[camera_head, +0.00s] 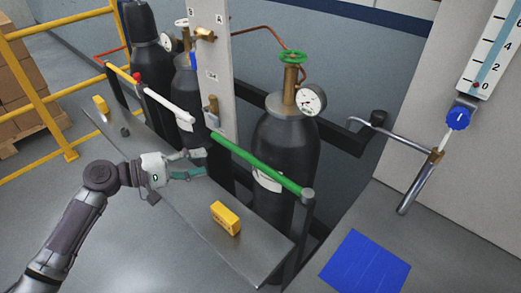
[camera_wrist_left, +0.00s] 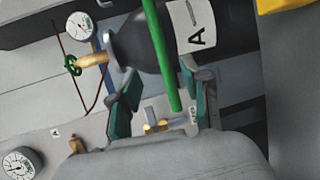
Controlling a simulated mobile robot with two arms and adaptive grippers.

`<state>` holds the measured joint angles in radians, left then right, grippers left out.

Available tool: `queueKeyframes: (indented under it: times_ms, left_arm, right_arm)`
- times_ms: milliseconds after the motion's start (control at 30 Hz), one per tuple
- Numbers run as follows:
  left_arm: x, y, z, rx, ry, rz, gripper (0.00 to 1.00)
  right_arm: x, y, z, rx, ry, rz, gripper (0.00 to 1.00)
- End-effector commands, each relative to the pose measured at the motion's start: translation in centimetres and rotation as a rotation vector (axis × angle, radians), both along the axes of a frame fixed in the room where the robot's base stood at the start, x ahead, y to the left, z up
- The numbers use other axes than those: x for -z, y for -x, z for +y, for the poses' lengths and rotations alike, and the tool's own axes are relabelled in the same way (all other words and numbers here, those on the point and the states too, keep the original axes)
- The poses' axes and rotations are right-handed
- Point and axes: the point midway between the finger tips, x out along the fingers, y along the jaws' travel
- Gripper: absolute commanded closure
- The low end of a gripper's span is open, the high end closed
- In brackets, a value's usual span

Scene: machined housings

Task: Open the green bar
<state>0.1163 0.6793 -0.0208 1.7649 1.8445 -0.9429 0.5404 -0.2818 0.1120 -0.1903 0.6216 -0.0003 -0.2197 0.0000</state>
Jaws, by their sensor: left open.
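The green bar (camera_head: 258,164) runs across the front of a dark gas cylinder (camera_head: 287,145), from the grey panel at its left end to a grey post at its right end. My left gripper (camera_head: 204,163) is open and empty, just left of and in front of the bar's left end. In the left wrist view the green bar (camera_wrist_left: 161,50) reaches in from the top, and its end appears between the open fingers of my left gripper (camera_wrist_left: 161,95). I cannot tell how far off it is in depth. My right gripper is not in view.
A metal ledge (camera_head: 187,212) below the bar carries a yellow block (camera_head: 225,218). A white bar (camera_head: 168,107) fronts the cylinders on the left. A gauge (camera_head: 311,99) and green valve wheel (camera_head: 292,57) top the cylinder. A blue mat (camera_head: 365,264) lies on open floor.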

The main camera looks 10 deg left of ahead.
Motion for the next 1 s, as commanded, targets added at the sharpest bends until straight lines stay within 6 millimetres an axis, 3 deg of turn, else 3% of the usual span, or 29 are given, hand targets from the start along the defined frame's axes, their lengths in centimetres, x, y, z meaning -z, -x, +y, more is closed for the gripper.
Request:
queueKeyframes:
  times_ms: [200, 300, 600, 1000]
  left_arm:
    - [0.3, -1.8, -2.7, 0.0, 0.002, -0.002, 0.53]
    - [0.6, -3.0, -4.6, 0.001, 0.001, -0.002, 0.53]
    - [1.9, -6.2, -9.3, 0.0, 0.002, 0.0, 0.53]
    - [2.5, -7.4, -11.0, -0.002, -0.002, -0.001, 0.53]
  right_arm:
    - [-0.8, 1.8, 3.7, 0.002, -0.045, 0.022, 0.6]
    - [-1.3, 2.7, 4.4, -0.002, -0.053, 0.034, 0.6]
    - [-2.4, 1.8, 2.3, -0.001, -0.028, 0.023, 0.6]
    - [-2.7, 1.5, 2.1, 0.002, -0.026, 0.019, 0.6]
